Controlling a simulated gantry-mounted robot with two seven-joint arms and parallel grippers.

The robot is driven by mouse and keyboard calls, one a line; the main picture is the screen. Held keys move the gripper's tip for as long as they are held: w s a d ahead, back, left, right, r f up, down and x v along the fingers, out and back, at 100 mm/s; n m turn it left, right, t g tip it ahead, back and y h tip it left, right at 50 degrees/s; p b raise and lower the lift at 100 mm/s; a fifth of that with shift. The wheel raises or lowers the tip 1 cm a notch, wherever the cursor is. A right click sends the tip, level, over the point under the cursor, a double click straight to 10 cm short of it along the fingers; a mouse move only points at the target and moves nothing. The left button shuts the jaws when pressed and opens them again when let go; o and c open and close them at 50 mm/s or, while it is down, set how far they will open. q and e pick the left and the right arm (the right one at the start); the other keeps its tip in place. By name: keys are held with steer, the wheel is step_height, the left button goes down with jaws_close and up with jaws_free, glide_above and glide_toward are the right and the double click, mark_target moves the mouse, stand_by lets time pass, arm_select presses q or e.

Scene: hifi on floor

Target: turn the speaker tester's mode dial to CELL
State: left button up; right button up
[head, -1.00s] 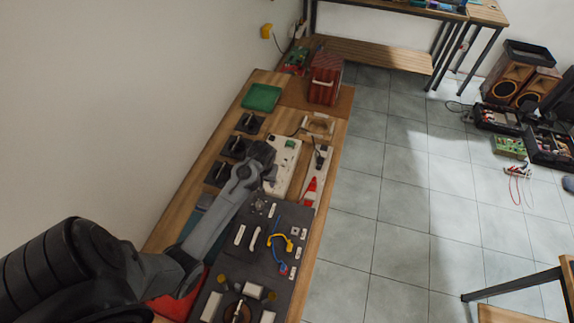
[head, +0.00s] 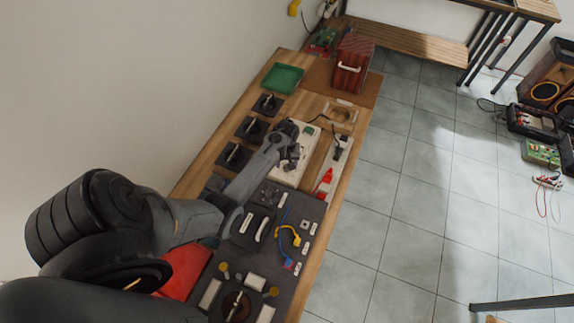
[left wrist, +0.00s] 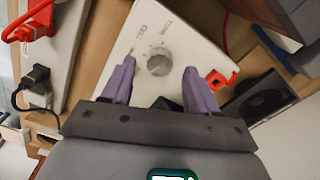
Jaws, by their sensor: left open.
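The speaker tester is a white box with a grey round mode dial (left wrist: 160,62) on its face in the left wrist view. In the head view the white tester (head: 295,176) lies on the long wooden bench, partly hidden by my left arm. My left gripper (left wrist: 159,68) is open, its two purple fingers on either side of the dial in the picture. I cannot tell whether they touch it. In the head view my left gripper (head: 291,154) is over the tester. My right gripper is not in view.
A white power strip (head: 334,166) with a red switch lies right of the tester. Black square switch boxes (head: 251,128) line its left side. A green tray (head: 283,78) and a red box (head: 352,65) stand farther back.

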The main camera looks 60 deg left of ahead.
arm_select(q)
steer(key=shift+f, duration=0.95)
steer(key=shift+c, duration=0.3)
steer(key=c, duration=1)
